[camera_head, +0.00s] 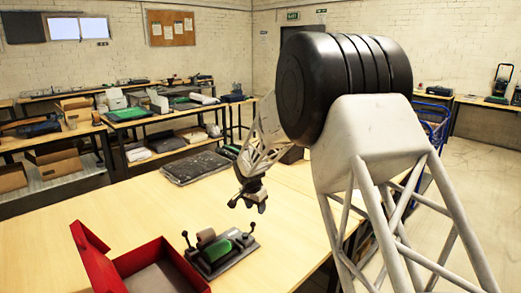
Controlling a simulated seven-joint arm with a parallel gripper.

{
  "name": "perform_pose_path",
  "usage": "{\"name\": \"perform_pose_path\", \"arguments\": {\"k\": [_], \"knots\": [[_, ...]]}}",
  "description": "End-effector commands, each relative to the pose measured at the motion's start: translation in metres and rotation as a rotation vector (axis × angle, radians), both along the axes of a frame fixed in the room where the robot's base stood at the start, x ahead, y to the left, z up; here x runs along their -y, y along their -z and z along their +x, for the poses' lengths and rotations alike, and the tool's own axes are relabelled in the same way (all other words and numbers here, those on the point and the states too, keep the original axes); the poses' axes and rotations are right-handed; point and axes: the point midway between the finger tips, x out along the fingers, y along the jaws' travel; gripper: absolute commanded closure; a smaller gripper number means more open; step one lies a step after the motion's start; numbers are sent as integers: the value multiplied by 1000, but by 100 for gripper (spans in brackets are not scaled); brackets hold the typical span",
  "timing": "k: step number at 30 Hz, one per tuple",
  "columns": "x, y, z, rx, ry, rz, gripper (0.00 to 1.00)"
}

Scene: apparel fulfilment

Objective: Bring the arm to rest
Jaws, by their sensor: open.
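My gripper (248,203) is at the end of my arm, above the wooden table (285,225), near the middle of the picture. It points down and its jaws are apart, with nothing seen between them. My arm's large black joint and pale lattice links fill the right of the view and hide part of the table and the room behind.
A red box (92,262) with its lid raised stands at the table's front left. A device with a green pad and dark handles (222,248) sits beside it, below my gripper. A dark flat pad (195,166) lies farther back. Bare tabletop lies between them.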

Motion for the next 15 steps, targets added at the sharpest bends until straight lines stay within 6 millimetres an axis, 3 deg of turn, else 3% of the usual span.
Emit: {"name": "perform_pose_path", "arguments": {"k": [15], "knots": [[70,-104,-98,-3,-121,2,49]]}}
